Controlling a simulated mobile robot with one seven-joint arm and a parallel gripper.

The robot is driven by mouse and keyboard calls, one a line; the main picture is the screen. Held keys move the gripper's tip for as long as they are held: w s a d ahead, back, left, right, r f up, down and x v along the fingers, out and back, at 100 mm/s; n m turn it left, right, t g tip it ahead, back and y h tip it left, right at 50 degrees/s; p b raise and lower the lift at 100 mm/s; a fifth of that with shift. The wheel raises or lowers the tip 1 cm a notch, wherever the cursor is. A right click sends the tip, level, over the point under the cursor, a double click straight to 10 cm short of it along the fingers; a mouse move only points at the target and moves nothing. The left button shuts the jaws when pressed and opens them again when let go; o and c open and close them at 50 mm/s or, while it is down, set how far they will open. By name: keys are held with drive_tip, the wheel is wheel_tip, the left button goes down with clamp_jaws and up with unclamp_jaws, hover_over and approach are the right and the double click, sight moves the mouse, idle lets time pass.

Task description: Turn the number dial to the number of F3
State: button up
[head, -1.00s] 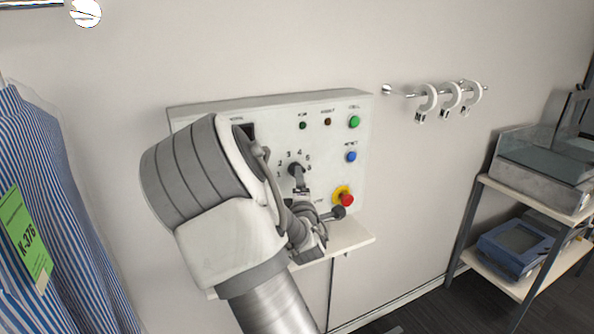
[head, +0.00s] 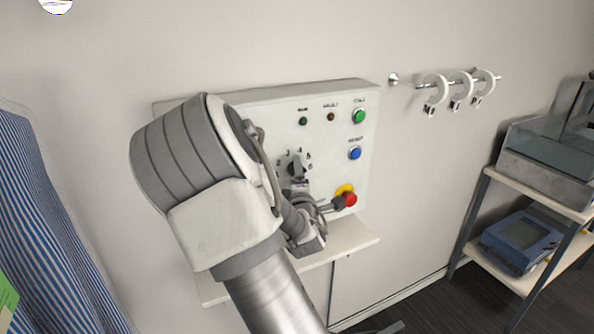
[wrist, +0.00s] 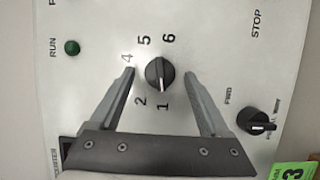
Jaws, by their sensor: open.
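The number dial (wrist: 160,73) is a black knob with a pale line on a pale control panel. In the wrist view, numbers 1, 2, 4, 5 and 6 show around it; 3 is not visible, and the left finger covers part of that side. My gripper (wrist: 159,76) is open, with one finger on each side of the dial and a gap to both. In the head view the dial (head: 297,166) is partly hidden by my gripper.
The panel (head: 335,100) has a green button (head: 359,116), a blue button (head: 355,153) and a red stop button (head: 349,199). A black selector (wrist: 257,121) is right of my fingers. A green tag (wrist: 292,172) shows a "3". A striped shirt (head: 45,230) hangs left.

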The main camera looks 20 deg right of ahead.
drive_tip(key=shift+w+d, duration=0.1)
drive_tip(key=shift+w, duration=0.15)
clamp_jaws()
idle(0.5)
